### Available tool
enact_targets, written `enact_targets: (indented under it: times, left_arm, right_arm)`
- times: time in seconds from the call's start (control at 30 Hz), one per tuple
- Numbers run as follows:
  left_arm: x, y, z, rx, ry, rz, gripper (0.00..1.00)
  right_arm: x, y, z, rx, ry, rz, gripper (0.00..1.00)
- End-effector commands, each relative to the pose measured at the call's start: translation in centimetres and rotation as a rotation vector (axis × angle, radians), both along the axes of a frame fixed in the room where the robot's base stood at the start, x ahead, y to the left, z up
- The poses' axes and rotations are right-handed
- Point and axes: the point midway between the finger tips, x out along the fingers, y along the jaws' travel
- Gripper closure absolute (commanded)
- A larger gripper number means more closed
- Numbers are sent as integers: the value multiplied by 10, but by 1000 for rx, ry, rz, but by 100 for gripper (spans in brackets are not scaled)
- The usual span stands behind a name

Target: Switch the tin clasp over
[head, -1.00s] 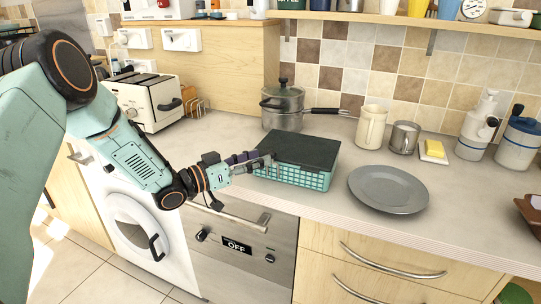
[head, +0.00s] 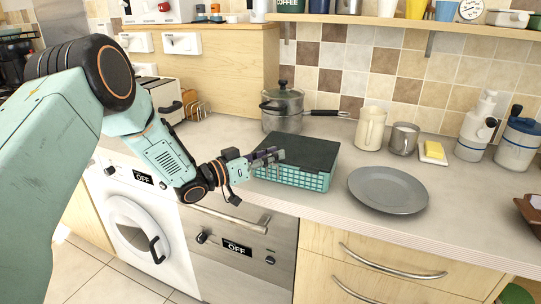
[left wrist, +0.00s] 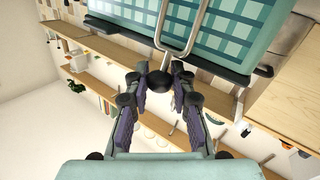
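The tin (head: 285,177) is a teal checked box with a dark lid (head: 300,149), lying on the counter near its front edge. In the left wrist view its checked side (left wrist: 225,30) fills the top. The clasp (left wrist: 163,35) is a metal wire loop with a dark round knob (left wrist: 160,82) at its end. My left gripper (head: 277,154) is at the tin's front left. In the left wrist view the fingertips (left wrist: 160,68) flank the knob on both sides; whether they press on it I cannot tell. My right gripper is not in view.
A grey plate (head: 388,188) lies right of the tin. A lidded pot (head: 283,112) stands behind it, its handle pointing right. A jug (head: 370,128), a mug (head: 404,139) and a yellow block on a dish (head: 434,152) stand further right. A toaster (head: 165,97) is at the left.

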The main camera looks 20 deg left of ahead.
Motion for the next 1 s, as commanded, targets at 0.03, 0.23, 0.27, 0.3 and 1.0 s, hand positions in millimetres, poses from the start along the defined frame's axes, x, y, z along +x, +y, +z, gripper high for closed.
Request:
enact_targets:
  times: [0.03,0.23,0.27,0.3,1.0]
  left_arm:
    - [0,0,0,0,0,0,84]
    - [0,0,0,0,0,1,100]
    - [0,0,0,0,0,1,100]
    - [0,0,0,0,0,0,100]
    - [-6,1,-4,-3,-68,0,100]
  right_arm:
    - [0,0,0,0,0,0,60]
    - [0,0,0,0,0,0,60]
    - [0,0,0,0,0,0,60]
    - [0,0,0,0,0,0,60]
    - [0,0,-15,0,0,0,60]
